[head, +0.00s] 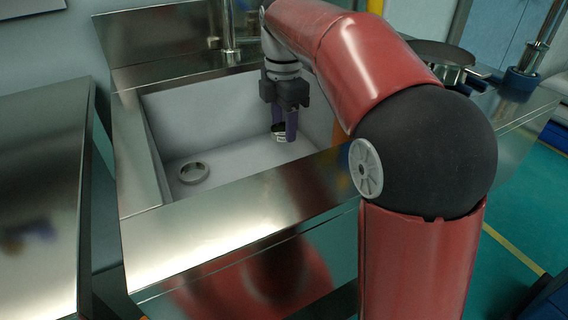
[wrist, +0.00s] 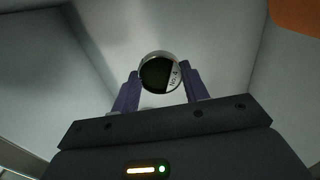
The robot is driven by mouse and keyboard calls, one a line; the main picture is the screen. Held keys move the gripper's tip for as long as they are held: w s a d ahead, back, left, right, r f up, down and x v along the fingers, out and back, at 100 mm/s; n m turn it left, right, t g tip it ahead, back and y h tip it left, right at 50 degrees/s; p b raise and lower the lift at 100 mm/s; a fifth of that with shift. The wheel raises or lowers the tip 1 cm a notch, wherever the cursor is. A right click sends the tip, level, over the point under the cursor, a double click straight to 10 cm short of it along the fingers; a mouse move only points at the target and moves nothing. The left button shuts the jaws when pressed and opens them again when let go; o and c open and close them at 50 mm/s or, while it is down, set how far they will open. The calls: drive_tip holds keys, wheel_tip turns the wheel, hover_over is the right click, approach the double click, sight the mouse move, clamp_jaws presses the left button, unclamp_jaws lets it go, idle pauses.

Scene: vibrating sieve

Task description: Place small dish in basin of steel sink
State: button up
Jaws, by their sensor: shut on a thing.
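The small dish (head: 279,131) is a little round metal vessel with a dark inside and a pale label. My gripper (head: 284,130) is shut on it, with one purple finger on each side. The wrist view shows the dish (wrist: 158,74) between the fingertips (wrist: 159,82), its label with dark writing on the right. The steel sink (head: 230,212) has a pale, deep basin (head: 235,160). My gripper reaches down into the basin with the dish, near its right back part. I cannot tell whether the dish touches the basin floor.
A round drain ring (head: 194,172) lies on the basin floor at the left. A steel faucet (head: 229,35) stands at the back rim. A dark round pan (head: 442,60) sits on the counter at the right. The basin floor between drain and gripper is clear.

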wheel_tip(320, 180, down, 9)
drive_tip(key=shift+s+r+b, duration=0.1)
drive_tip(key=shift+s+b, duration=0.05)
drive_tip(key=shift+b, duration=0.35)
drive_tip(key=o, duration=1.1)
drive_tip(key=shift+o, duration=0.2)
wheel_tip(320, 180, up, 12)
drive_tip(key=shift+r+p, duration=0.1)
drive_tip(key=shift+p, duration=0.85)
drive_tip(key=shift+s+a, duration=0.1)
